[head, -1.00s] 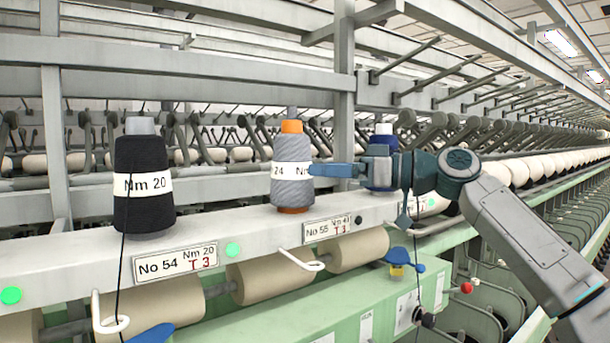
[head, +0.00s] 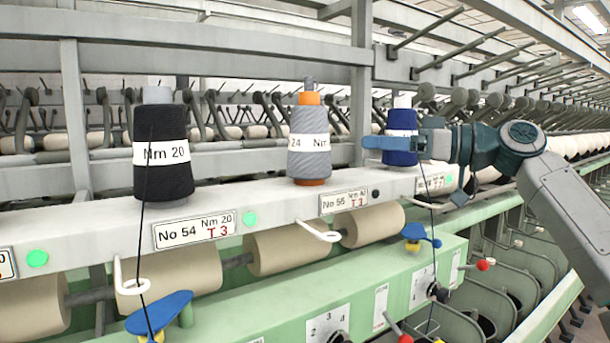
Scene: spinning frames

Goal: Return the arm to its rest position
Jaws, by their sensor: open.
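My gripper (head: 385,144) is at the right of the head view, with its blue fingers pointing left. It is open, and nothing shows between its fingers. A grey spool (head: 309,164) with an orange tube top and a white label stands upright on the rail, left of the fingertips and apart from them. A dark blue spool (head: 401,121) stands further right, partly hidden by my gripper. My arm (head: 565,195) reaches in from the right edge.
A black spool (head: 163,168) labelled Nm 20 stands on the grey rail (head: 85,227) at left, its thread hanging down. Metal bars (head: 220,88) run behind and above. Below are beige rolls (head: 285,250), a white hook (head: 318,231) and a green machine body (head: 375,285) with blue levers.

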